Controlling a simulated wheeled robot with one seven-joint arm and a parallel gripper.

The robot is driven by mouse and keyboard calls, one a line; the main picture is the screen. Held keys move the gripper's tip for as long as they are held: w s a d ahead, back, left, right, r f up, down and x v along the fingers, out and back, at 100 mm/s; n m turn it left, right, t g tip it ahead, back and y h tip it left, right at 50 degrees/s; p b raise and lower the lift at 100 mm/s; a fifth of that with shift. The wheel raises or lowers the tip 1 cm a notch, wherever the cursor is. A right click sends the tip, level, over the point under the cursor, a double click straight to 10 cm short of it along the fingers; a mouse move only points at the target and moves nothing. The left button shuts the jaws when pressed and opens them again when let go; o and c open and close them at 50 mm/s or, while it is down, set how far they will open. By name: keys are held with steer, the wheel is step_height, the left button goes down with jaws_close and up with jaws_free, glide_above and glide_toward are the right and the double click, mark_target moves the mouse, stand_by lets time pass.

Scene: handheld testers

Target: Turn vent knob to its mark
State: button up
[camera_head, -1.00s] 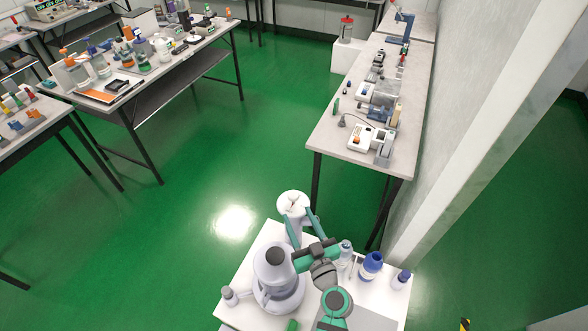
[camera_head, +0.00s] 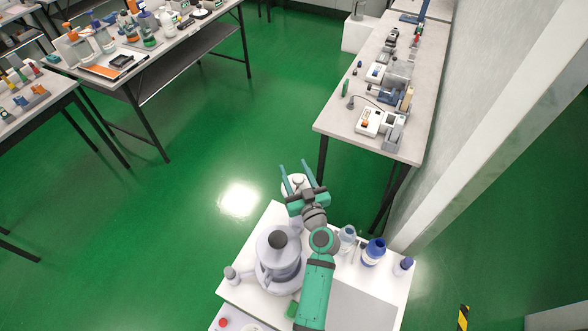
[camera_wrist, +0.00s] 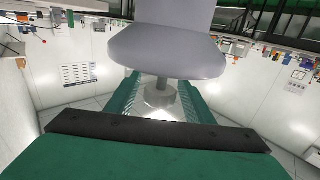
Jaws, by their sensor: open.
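My gripper (camera_head: 294,165) is open, its two teal fingers pointing away over the far edge of a white-topped cart. In the wrist view my gripper (camera_wrist: 160,108) has a grey stem with a small wider end between its fingers, below a broad grey disc (camera_wrist: 168,55). I cannot tell whether the fingers touch it. In the head view a pale round part (camera_head: 297,184) shows behind the fingers, partly hidden. A grey domed vessel (camera_head: 277,262) with a dark top knob (camera_head: 277,240) stands left of my arm. Its side arm ends in a grey cap (camera_head: 231,274). No mark can be read.
A clear bottle (camera_head: 347,240), a blue-capped bottle (camera_head: 373,252) and a smaller bottle (camera_head: 403,266) stand right of my arm. A grey bench (camera_head: 340,122) with testers runs along the right wall. Green floor between the benches is clear.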

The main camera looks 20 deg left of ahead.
steer(key=shift+w+a, duration=0.15)
steer(key=shift+w, duration=0.15)
steer(key=c, duration=1)
steer(key=shift+c, duration=0.2)
